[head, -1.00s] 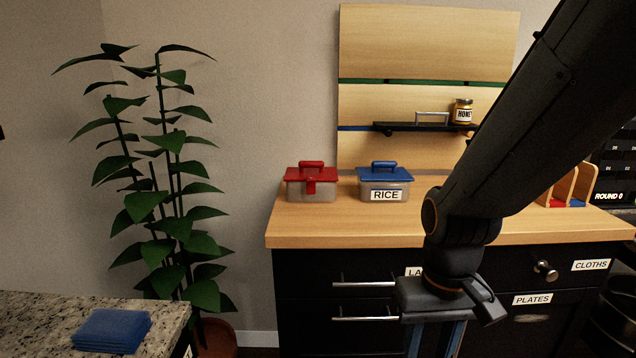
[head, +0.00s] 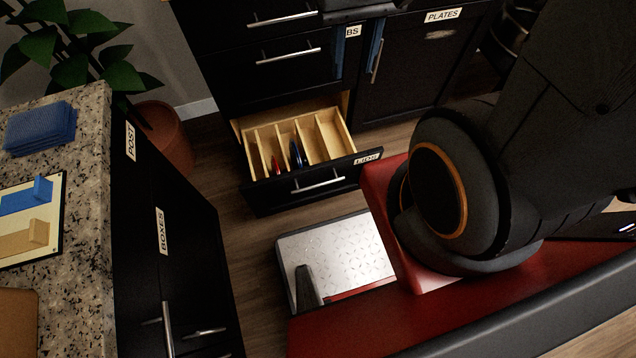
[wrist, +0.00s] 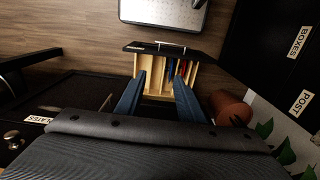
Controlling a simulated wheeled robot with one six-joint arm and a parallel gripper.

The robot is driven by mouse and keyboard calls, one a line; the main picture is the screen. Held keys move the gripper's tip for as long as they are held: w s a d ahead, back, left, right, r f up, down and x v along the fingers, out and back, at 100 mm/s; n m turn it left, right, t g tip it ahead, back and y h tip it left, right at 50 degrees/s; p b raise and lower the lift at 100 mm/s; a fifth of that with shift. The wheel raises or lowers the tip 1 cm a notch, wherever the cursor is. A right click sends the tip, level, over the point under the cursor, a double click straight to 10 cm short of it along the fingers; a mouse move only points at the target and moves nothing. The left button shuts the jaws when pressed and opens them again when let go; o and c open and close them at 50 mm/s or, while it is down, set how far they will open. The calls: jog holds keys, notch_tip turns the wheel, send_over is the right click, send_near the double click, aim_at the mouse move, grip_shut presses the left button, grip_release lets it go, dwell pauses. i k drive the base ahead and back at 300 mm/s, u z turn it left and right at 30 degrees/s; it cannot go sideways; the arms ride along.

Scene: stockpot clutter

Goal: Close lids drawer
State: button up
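The lids drawer (head: 311,186) is pulled out at the bottom of the black cabinet, with a silver bar handle (head: 318,184) and a LIDS label on its dark front. Its pale wooden inside has upright dividers. A red lid (head: 275,164) and a dark blue lid (head: 296,154) stand in its slots. The drawer also shows in the wrist view (wrist: 150,48), beyond my fingers. My gripper (wrist: 160,78) is open and empty, its two blue fingers apart. In the head view its fingers (head: 358,62) hang before the cabinet, above and behind the drawer front.
A granite-topped counter (head: 75,210) with POST and BOXES labels stands at left. A plant pot (head: 163,135) stands between counter and cabinet. My red base is at lower right.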

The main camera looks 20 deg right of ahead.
aim_at(334, 168)
jog(key=u, duration=0.45)
jog(key=k, duration=1.2)
jog(key=z, duration=0.45)
